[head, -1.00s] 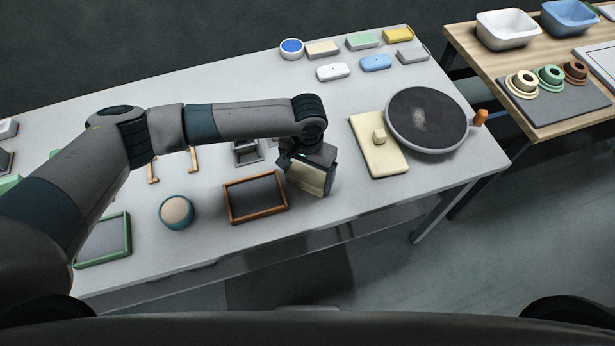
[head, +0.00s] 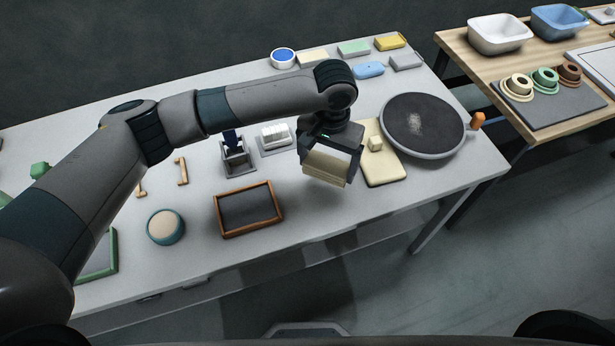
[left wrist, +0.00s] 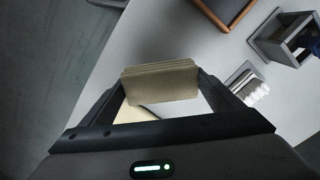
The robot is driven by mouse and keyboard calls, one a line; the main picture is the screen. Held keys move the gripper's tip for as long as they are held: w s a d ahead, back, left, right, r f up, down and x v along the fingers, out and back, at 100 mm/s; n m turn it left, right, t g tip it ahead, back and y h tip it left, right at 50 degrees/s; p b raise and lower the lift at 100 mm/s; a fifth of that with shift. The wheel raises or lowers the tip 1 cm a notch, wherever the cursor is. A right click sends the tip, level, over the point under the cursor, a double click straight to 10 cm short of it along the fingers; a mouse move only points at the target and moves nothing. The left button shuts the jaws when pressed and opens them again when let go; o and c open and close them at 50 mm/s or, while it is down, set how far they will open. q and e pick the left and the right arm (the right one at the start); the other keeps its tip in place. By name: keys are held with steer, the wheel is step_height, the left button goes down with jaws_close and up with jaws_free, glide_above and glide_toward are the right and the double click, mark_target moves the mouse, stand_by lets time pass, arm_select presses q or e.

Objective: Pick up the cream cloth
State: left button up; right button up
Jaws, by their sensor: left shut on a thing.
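The cream cloth (head: 329,167) is a folded, layered block between the fingers of my left gripper (head: 331,172), which is shut on it. The gripper points down and appears to hold the cloth above the grey table, just left of the cream board. In the left wrist view the cloth (left wrist: 160,83) shows its stacked folds between the two fingers of the left gripper (left wrist: 160,92). My right gripper is not in view.
A cream board (head: 385,171) with a small knob lies right of the gripper, beside a dark round wheel (head: 423,122). A brown-framed tray (head: 248,228) and a teal round pot (head: 165,227) are to the left. A grey stand (head: 238,160) is behind the tray.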

arm_select(q)
steer(key=d+r+b, duration=0.1)
steer(key=d+r, duration=0.2)
steer(key=d, duration=0.2)
steer(key=shift+w+d+r, duration=0.2)
steer(key=shift+w+d, duration=0.05)
steer(key=shift+w, duration=0.15)
steer(key=o, duration=0.4)
steer(key=shift+c, duration=0.9)
